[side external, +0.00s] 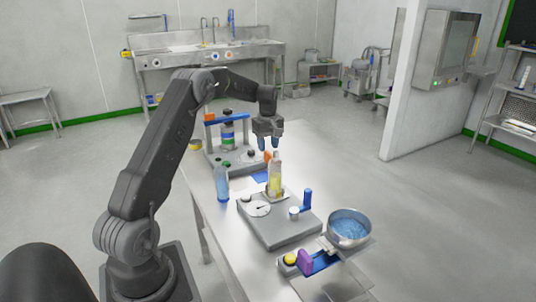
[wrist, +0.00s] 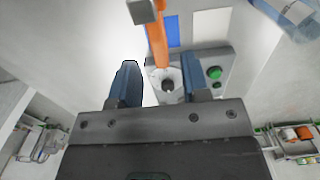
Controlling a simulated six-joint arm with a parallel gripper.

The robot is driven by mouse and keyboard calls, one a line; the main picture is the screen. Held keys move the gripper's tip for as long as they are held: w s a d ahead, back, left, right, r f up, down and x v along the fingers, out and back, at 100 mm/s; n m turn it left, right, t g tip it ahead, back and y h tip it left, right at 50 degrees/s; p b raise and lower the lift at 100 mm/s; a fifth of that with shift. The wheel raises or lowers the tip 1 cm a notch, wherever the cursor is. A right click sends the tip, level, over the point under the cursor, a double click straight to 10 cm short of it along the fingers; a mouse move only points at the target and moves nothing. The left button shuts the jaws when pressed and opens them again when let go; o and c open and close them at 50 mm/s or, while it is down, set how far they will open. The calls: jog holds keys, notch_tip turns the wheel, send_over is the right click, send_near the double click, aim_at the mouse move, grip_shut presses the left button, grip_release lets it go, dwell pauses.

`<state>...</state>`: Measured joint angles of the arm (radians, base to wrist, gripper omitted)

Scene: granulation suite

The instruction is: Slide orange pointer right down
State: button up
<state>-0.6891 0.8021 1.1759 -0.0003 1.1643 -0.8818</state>
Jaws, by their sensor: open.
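The orange pointer (wrist: 157,45) is a long flat bar in the wrist view. In the side view the orange pointer (side external: 267,156) shows only as a small patch below the fingers. My gripper (wrist: 160,75) is open and empty, with its blue fingertips on either side of the pointer's hub end. In the side view my gripper (side external: 268,143) points down above the rear fixture. Whether the fingers touch the pointer cannot be told.
Green buttons (wrist: 214,73) sit right of the dial. A yellow bottle (side external: 274,178) stands close in front of my gripper, on a grey front fixture (side external: 280,232). A blue bottle (side external: 222,182) stands left. A metal bowl (side external: 349,228) is at front right.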

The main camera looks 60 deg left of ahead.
aim_at(268, 152)
jog(key=shift+f, duration=1.95)
jog(key=shift+c, duration=0.2)
grip_shut()
